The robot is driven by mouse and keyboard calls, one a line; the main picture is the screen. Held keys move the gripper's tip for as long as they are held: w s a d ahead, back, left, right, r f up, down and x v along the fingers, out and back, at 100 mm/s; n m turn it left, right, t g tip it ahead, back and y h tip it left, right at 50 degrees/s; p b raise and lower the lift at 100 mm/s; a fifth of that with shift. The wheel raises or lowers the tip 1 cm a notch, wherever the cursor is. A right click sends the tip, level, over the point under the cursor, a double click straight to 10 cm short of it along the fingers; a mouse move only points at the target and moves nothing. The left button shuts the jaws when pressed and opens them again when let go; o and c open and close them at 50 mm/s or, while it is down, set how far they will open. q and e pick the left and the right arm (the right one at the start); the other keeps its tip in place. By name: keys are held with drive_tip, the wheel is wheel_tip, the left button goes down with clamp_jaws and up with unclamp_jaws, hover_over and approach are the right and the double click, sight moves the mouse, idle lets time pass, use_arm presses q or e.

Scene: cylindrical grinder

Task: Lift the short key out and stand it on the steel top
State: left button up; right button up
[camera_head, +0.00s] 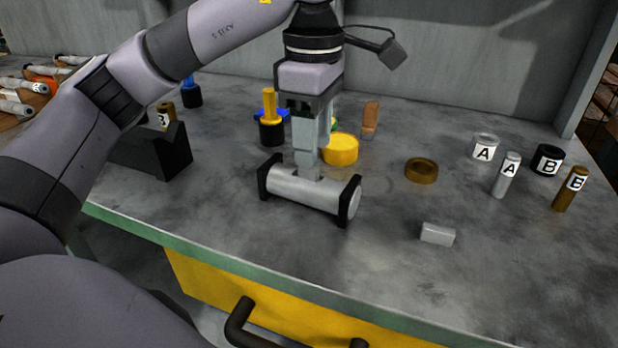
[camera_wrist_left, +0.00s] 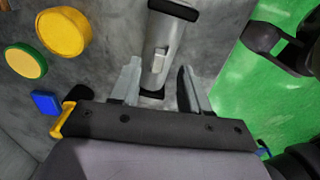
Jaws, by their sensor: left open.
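A silver shaft (camera_head: 305,191) lies on its side between two black end supports on the steel top (camera_head: 300,265). It also shows in the left wrist view (camera_wrist_left: 172,38). My left gripper (camera_head: 308,170) is open, pointing down just above the middle of the shaft. In the wrist view its fingers (camera_wrist_left: 158,88) stand apart with the shaft between them. A small pale piece (camera_wrist_left: 160,52), perhaps the short key, shows on the shaft's upper side; the gripper hides most of that spot in the head view. A separate light grey block (camera_head: 437,234) lies on the steel top to the right.
A brown ring (camera_head: 421,170) and a yellow disc (camera_head: 341,149) lie behind the shaft. Labelled pins and rings, including a silver pin (camera_head: 506,176), stand at the right. A black V-shaped block (camera_head: 160,152) is at the left. The front of the top is clear around the grey block.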

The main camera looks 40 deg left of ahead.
sight(308, 173)
use_arm(q)
wheel_tip(308, 173, down, 3)
drive_tip(key=shift+a+f+b, duration=0.1)
drive_tip(key=shift+a+b, duration=0.05)
drive_tip(key=shift+b, duration=0.3)
drive_tip(key=shift+f, duration=0.25)
clamp_jaws()
use_arm(e)
drive_tip(key=shift+w+a+r, duration=0.55)
drive_tip(key=shift+a, duration=0.1)
use_arm(q)
drive_tip(key=shift+r, duration=0.1)
